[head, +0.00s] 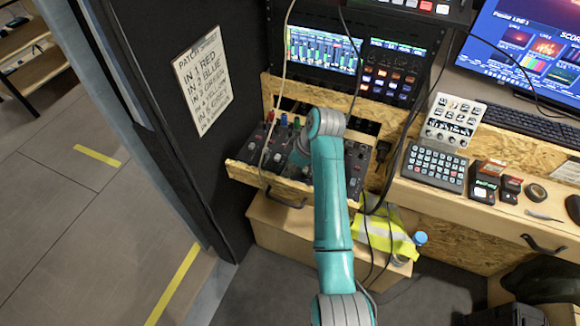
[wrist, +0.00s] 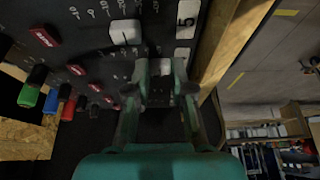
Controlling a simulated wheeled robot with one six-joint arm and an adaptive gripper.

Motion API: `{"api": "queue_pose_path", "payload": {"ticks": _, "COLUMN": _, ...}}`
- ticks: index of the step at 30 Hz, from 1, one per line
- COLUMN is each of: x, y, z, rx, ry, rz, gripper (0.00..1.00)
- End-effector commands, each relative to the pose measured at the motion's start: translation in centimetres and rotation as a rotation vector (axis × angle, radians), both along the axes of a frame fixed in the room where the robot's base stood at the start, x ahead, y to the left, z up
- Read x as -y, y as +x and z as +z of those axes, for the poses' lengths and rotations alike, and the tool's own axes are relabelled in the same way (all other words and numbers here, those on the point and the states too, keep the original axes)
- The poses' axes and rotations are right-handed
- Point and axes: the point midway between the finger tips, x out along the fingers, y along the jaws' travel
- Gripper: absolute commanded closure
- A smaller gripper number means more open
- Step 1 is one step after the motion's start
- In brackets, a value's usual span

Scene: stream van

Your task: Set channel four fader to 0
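The mixer panel (head: 282,146) sits in a wooden pull-out tray in the head view, partly covered by my arm. The dark panel (wrist: 95,60) fills the left of the wrist view, with a white cap (wrist: 125,32), red buttons and a white tile marked 5 (wrist: 187,20). My gripper (wrist: 162,80) is over the panel near its wooden edge. Its two fingers stand apart, with a small pale piece between or behind them. I cannot tell whether they touch it. The channel four fader cannot be singled out for sure, nor its setting read. My arm hides the gripper in the head view.
The wooden tray edge (head: 245,178) borders the panel. Red, green and blue plugs (wrist: 50,101) stick out beside it. Cables hang across the tray. A desk with a keypad (head: 435,167) is at right; a dark door (head: 190,100) is at left.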

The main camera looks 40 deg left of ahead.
Motion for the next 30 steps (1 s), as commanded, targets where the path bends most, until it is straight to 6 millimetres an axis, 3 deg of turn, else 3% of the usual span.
{"api": "queue_pose_path", "payload": {"ticks": 8, "x": -0.1, "y": 0.2, "z": 0.0, "rx": 0.000, "ry": 0.000, "rz": 0.000, "gripper": 1.00}}
{"api": "queue_pose_path", "payload": {"ticks": 21, "x": -1.1, "y": 4.5, "z": 0.1, "rx": 0.001, "ry": 0.001, "rz": 0.000, "gripper": 1.00}}
{"api": "queue_pose_path", "payload": {"ticks": 30, "x": -1.2, "y": 4.7, "z": 0.1, "rx": 0.001, "ry": 0.001, "rz": 0.001, "gripper": 1.00}}
